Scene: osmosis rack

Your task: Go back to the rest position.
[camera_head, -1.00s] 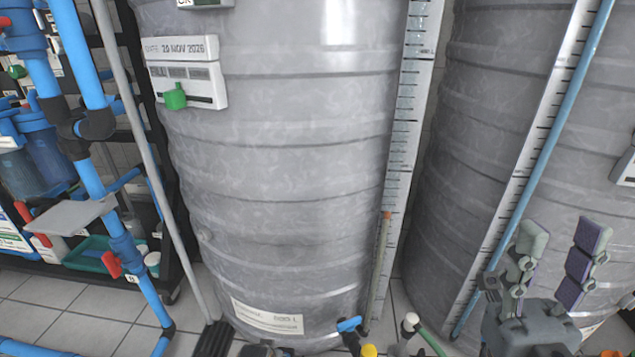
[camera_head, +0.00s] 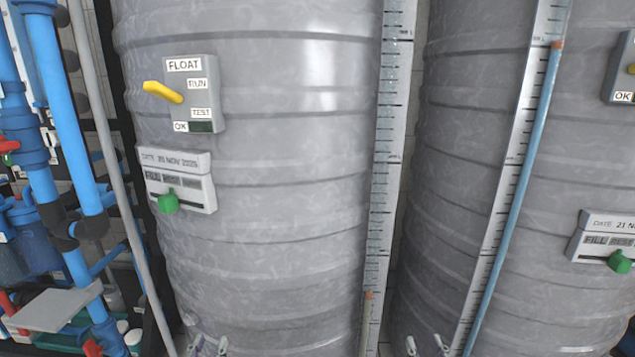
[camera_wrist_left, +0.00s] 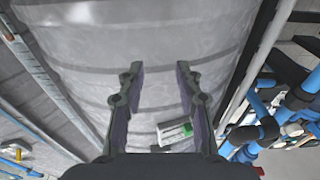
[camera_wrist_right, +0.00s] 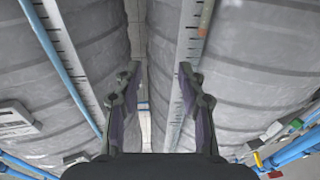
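My left gripper (camera_head: 208,346) shows only as fingertips at the bottom edge of the head view, in front of the left grey tank (camera_head: 270,230). In the left wrist view its two fingers (camera_wrist_left: 159,72) stand apart with nothing between them. My right gripper (camera_head: 428,346) also shows only as fingertips at the bottom edge, in front of the right tank (camera_head: 450,200). In the right wrist view its fingers (camera_wrist_right: 160,75) are apart and empty, facing the gap between the tanks. Both arms are otherwise out of the head view.
The left tank carries a float box (camera_head: 205,118) with a yellow lever and a fill panel (camera_head: 195,193) with a green knob. Scaled gauge strips (camera_head: 388,160) run up both tanks. Blue pipes (camera_head: 75,130) and a grey pole (camera_head: 105,160) stand at the left.

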